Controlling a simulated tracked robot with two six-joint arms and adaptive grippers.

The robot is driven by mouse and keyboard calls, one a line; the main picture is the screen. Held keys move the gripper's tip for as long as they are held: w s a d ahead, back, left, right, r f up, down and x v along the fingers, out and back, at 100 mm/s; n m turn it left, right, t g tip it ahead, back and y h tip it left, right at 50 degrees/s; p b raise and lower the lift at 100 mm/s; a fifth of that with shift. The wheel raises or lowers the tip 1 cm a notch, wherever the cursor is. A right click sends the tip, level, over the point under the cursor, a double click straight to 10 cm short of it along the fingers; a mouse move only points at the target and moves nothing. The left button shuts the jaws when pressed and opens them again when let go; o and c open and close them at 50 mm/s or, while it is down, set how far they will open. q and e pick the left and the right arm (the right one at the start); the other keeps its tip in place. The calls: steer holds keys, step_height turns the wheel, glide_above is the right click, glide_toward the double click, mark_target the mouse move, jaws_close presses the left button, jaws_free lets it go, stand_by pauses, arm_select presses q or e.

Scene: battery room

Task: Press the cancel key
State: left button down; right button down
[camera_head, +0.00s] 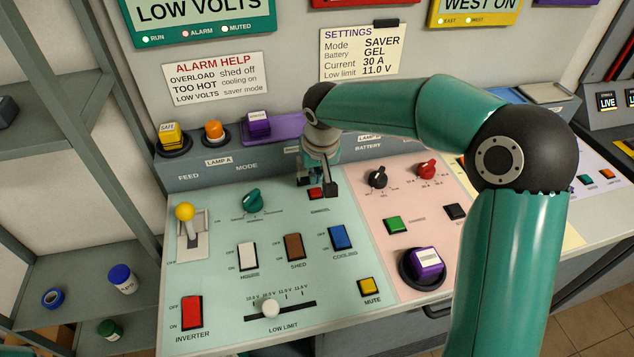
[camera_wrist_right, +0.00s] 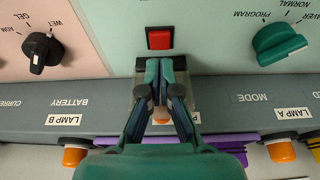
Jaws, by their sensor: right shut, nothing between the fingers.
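The cancel key is a small red square key (camera_head: 315,193) on the pale green panel, with a label just below it. It also shows in the right wrist view as a red key in a dark frame (camera_wrist_right: 160,39). My right gripper (camera_head: 319,184) reaches down beside it at the panel's back edge and partly covers its surroundings. In the right wrist view the fingers (camera_wrist_right: 160,68) are shut together and empty, their tips a little short of the key. A gap between tips and key shows there; the height above the panel is hard to tell. My left gripper is in no view.
A green mode knob (camera_head: 252,201) sits left of the key, and a black battery knob (camera_head: 377,179) right on the pink panel. White, brown and blue (camera_head: 340,237) rockers lie in front. A raised ledge with orange lamps (camera_head: 214,131) runs behind.

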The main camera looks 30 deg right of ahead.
mark_target(315, 191)
steer(key=shift+f, duration=1.65)
